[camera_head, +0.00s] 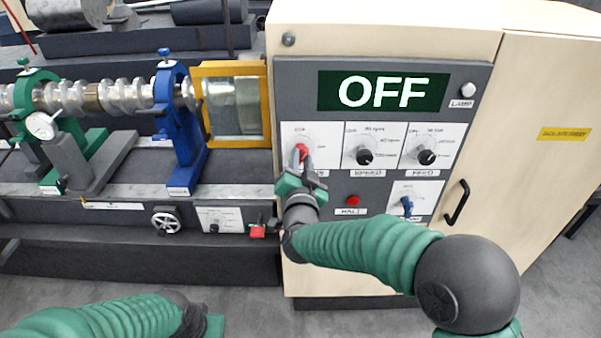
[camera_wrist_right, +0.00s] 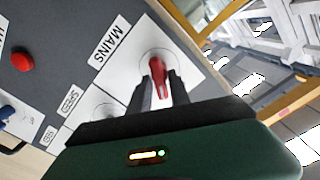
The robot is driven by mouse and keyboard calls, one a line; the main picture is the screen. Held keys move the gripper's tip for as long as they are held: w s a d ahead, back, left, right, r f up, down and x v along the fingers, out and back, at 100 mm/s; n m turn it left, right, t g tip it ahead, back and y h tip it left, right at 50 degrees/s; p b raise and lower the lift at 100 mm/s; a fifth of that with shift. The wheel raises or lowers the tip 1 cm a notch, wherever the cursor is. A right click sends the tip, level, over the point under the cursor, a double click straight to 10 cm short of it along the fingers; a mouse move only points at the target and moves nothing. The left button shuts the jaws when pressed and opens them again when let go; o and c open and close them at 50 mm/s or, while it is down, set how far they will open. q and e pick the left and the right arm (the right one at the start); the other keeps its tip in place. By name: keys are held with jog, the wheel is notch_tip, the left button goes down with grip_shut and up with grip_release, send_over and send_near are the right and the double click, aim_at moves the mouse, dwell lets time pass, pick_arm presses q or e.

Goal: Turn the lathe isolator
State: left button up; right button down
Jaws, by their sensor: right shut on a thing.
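The lathe isolator is a red knob (camera_head: 301,151) on a white plate at the upper left of the grey control panel (camera_head: 308,84). In the right wrist view the red knob (camera_wrist_right: 157,76) sits beside a label reading MAINS. My right gripper (camera_head: 302,163) is shut on the red knob, with its two dark fingers on either side of it. The green display (camera_head: 384,91) above reads OFF. My left gripper (camera_head: 212,325) shows only partly at the bottom edge, low and away from the panel; its fingers cannot be made out.
Black SPEED (camera_head: 364,156) and FEED (camera_head: 427,157) knobs sit to the right. A red HALT button (camera_head: 353,200) and a blue knob (camera_head: 407,205) are below. A black door handle (camera_head: 457,202) sticks out at right. The lathe bed with a crankshaft (camera_head: 117,95) lies left.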

jog(key=shift+f+m+b, duration=0.15)
jog(key=shift+m+b, duration=1.75)
jog(key=shift+b, duration=0.35)
jog(key=shift+f+m+b, duration=0.2)
jog(key=shift+m+b, duration=1.7)
jog(key=shift+b, duration=0.4)
jog(key=shift+f+m+b, duration=0.15)
jog(key=shift+m+b, duration=1.75)
jog(key=shift+b, duration=0.35)
jog(key=c, duration=1.4)
grip_release()
jog(key=shift+d, duration=0.1)
jog(key=shift+c, duration=0.2)
jog(key=shift+o, duration=0.2)
jog(key=shift+r, duration=0.1)
jog(key=s+b, duration=0.1)
jog(key=s, duration=1.5)
jog(key=shift+s+b, duration=0.4)
